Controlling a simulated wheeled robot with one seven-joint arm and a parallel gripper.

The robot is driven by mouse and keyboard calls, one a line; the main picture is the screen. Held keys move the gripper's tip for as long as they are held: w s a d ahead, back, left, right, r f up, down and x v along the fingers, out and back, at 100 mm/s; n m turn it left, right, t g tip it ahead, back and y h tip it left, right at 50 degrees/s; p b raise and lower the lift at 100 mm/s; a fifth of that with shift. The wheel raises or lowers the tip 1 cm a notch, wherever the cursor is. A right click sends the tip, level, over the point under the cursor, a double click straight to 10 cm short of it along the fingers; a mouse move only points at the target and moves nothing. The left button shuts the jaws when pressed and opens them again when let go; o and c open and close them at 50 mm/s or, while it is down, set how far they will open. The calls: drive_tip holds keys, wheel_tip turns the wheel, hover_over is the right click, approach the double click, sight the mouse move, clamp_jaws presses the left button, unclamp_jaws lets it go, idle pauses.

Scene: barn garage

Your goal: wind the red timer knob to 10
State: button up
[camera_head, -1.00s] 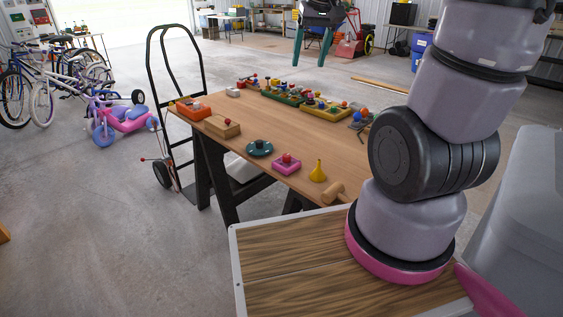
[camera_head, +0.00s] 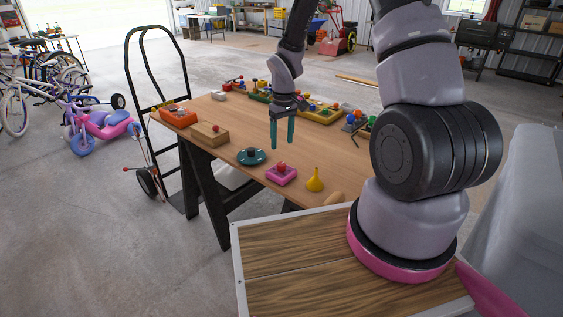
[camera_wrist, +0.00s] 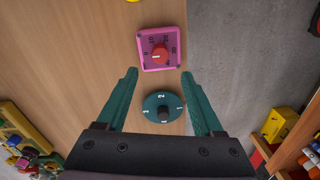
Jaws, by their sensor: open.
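The red timer knob (camera_wrist: 160,53) sits on a pink square base with a numbered dial (camera_wrist: 149,66), in the upper middle of the wrist view. In the head view the pink base (camera_head: 281,176) and its red knob (camera_head: 281,167) are on the wooden table near its front edge. My gripper (camera_head: 282,146) is open and empty, pointing down above the table, with its teal fingers apart. In the wrist view my gripper (camera_wrist: 158,75) has the pink timer beyond its fingertips, apart from them. The exact pointer reading is too small to tell.
A round teal dial (camera_wrist: 162,107) with a black knob lies between my fingers in the wrist view, close to the timer. A yellow funnel (camera_head: 315,180), a wooden box (camera_head: 210,133) and an orange tray (camera_head: 178,117) also stand on the table (camera_head: 225,110). Toys line its far side.

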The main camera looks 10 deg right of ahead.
sight(281, 163)
wheel_tip(281, 163, down, 9)
drive_tip(key=shift+s+a, duration=0.1)
drive_tip(key=shift+a, duration=0.05)
clamp_jaws()
